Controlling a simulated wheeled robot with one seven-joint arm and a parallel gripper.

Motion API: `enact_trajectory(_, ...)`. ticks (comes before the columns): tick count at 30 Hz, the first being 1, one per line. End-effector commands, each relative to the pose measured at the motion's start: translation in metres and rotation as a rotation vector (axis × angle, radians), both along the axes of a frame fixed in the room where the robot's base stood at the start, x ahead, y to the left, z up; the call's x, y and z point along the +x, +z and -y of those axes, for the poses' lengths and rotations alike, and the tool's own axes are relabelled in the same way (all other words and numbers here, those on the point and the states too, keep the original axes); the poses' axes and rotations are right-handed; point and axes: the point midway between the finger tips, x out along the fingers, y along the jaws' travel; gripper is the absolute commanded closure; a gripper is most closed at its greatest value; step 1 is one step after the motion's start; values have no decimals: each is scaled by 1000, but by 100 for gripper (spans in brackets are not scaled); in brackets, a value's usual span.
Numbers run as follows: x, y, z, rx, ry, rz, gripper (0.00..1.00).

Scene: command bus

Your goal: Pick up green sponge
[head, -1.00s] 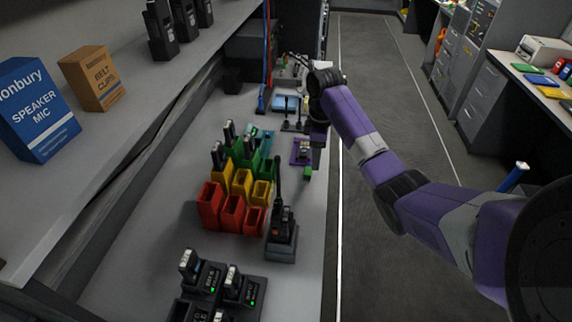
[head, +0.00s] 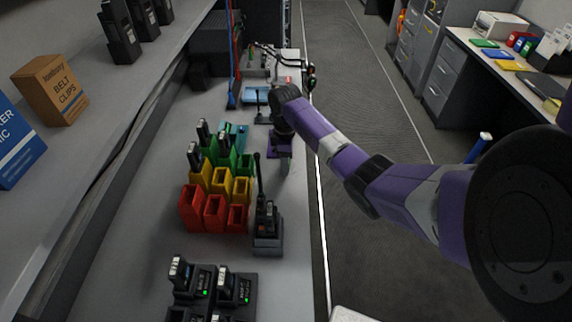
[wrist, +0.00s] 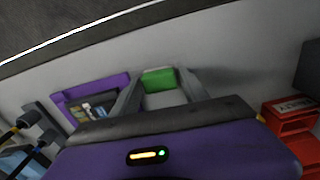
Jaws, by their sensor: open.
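The green sponge (wrist: 158,79) shows in the wrist view just beyond my gripper, between the lines of its two fingers. In the head view I cannot make the sponge out; my arm and gripper seem to hide it. My gripper (wrist: 160,92) is open, one finger on each side, with bare grey counter between them. I cannot tell whether the fingertips touch the sponge.
A purple tray (wrist: 113,86) with small items lies left of the fingers in the wrist view. Red bins (head: 214,212), yellow and green bins and a radio in a charger (head: 267,230) stand nearby on the counter. A shelf with boxes (head: 50,90) overhangs at left.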

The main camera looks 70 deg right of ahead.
Motion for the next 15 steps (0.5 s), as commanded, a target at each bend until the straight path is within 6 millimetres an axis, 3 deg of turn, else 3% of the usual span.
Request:
enact_trajectory(4,0,0,0,0,0,0,49)
enact_trajectory(11,0,0,0,0,0,0,94)
enact_trajectory(15,0,0,0,0,0,0,97)
